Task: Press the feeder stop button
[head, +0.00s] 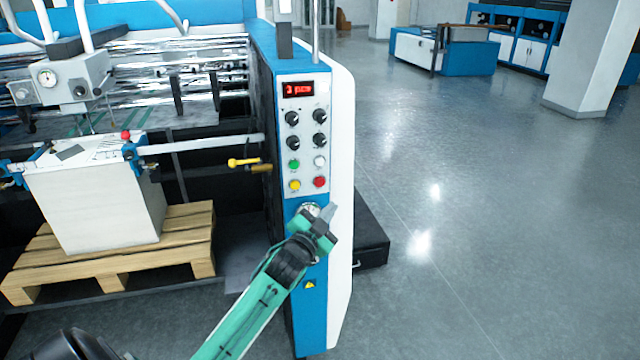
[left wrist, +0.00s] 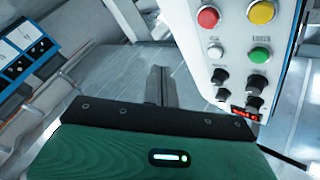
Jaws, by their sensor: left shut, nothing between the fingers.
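The control panel (head: 303,140) on the blue and white machine post carries a red button (head: 319,182), a yellow button (head: 295,185), a green button (head: 294,164) and a white button (head: 320,162). Their labels are too small to read. My left gripper (head: 329,212) is just below the red button in the head view, shut and empty. In the left wrist view the panel appears upside down, with the red button (left wrist: 208,17) at the top, to the right of the shut fingers (left wrist: 160,86). The fingers appear apart from the buttons. My right gripper is not in view.
Above the buttons are several black knobs (head: 292,118) and a red display (head: 298,89). A paper stack (head: 95,205) on a wooden pallet (head: 180,240) stands left of the post. A low black box (head: 371,235) sits right of it. The floor farther right is clear.

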